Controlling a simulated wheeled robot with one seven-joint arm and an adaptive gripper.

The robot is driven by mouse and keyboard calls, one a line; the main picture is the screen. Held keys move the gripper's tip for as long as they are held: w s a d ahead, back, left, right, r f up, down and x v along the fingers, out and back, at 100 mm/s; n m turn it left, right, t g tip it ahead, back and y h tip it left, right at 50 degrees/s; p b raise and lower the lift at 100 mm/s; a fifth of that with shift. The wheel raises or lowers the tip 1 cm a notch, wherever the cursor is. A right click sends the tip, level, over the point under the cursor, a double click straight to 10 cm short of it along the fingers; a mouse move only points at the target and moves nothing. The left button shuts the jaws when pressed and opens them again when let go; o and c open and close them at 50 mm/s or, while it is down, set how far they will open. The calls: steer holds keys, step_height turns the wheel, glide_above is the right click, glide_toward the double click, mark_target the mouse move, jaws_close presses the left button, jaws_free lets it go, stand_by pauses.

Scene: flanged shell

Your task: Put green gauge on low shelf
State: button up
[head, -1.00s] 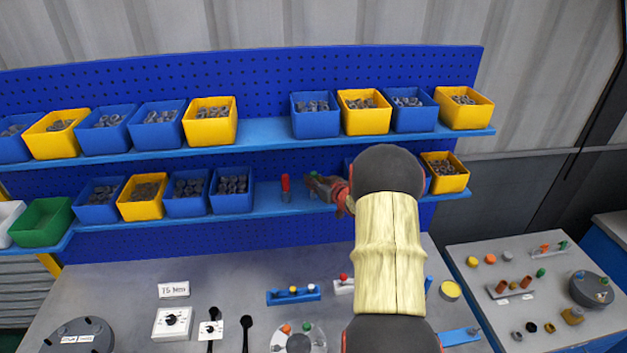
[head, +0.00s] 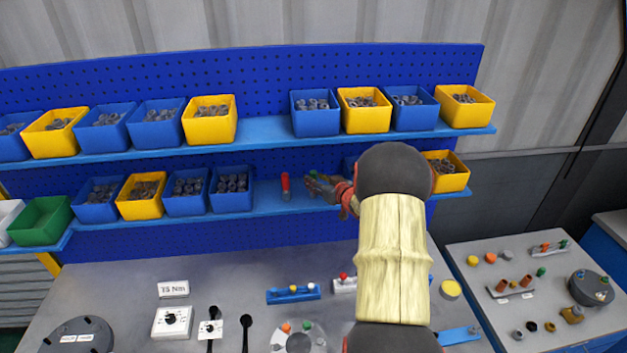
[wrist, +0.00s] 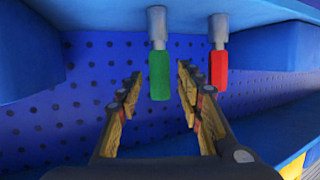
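The green gauge (wrist: 159,74) has a green grip and a grey metal end. In the wrist view, which looks upside down, its metal end meets the low shelf (wrist: 105,12). In the head view only a bit of its green (head: 313,174) shows past my gripper (head: 322,187). My gripper is open in the wrist view (wrist: 158,92), with one finger on each side of the green gauge and visible gaps on both sides. The low shelf (head: 268,205) also shows in the head view.
A red gauge (head: 285,187) stands just left of my gripper; it also shows in the wrist view (wrist: 219,64). A blue bin (head: 231,195) is farther left, and a yellow bin (head: 448,180) is at the shelf's right end. The upper shelf (head: 265,132) runs above.

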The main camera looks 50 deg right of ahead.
steer(key=b+v, duration=0.1)
steer(key=v, duration=0.9)
steer(key=w+a+r+g+h, duration=0.1)
steer(key=a+r+g, duration=0.1)
steer(key=a+r, duration=0.5)
steer(key=w+a+r+g+h, duration=0.15)
steer(key=a+r, duration=0.35)
steer(key=a, duration=0.5)
steer(key=s+a+n+g+y, duration=0.1)
steer(key=s+a+g+y, duration=0.1)
steer(key=s+a, duration=0.9)
steer(key=s+a+f+n+g+y, duration=0.1)
steer(key=s+a+n+g+y, duration=0.1)
steer(key=s+a, duration=0.9)
steer(key=a+g+y, duration=0.1)
steer(key=a+y, duration=0.1)
steer(key=a, duration=0.6)
steer(key=shift+f+n+y, duration=0.2)
steer(key=shift+n+y, duration=0.1)
steer(key=shift+y, duration=0.05)
steer(key=shift+f, duration=0.15)
step_height(320, 180, down, 25)
steer(key=b, duration=2.5)
steer(key=shift+f+b, duration=0.2)
steer(key=shift+b, duration=0.2)
steer(key=shift+w, duration=0.1)
